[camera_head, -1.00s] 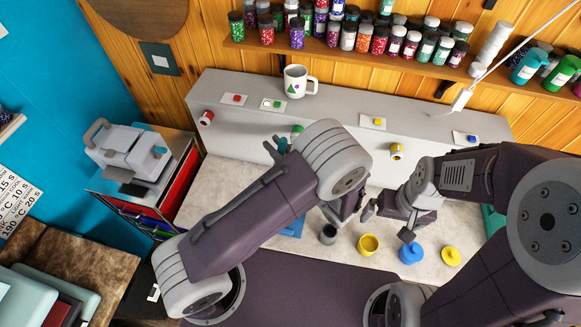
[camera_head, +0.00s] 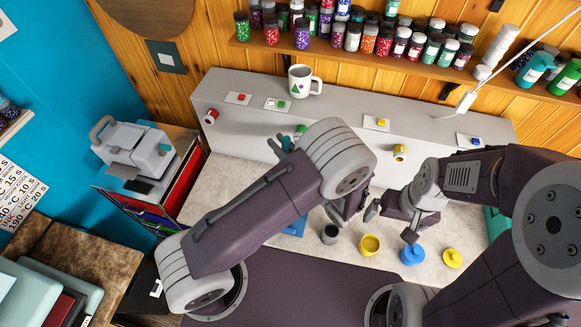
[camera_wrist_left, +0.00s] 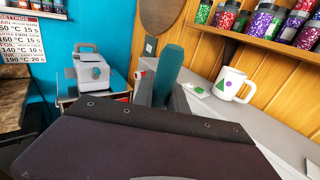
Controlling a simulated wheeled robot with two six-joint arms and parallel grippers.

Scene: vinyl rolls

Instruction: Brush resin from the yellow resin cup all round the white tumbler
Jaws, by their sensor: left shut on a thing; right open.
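The yellow resin cup (camera_head: 370,244) stands open on the pale worktop, between a dark grey cup (camera_head: 330,234) and a blue item (camera_head: 412,256). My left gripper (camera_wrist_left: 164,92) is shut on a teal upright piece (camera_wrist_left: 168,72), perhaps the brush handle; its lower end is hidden. In the head view my left forearm hides most of that gripper; a bit of teal (camera_head: 284,143) shows behind it. My right gripper (camera_head: 391,222) is open and empty, just above and right of the yellow cup. I cannot make out the white tumbler on the worktop.
A white mug (camera_head: 301,81) stands on the grey ledge (camera_head: 345,105) with coloured buttons. A yellow lid-like disc (camera_head: 452,258) lies right of the blue item. A blue piece (camera_head: 295,228) is partly behind my left arm. A jar shelf (camera_head: 340,52) runs along the back.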

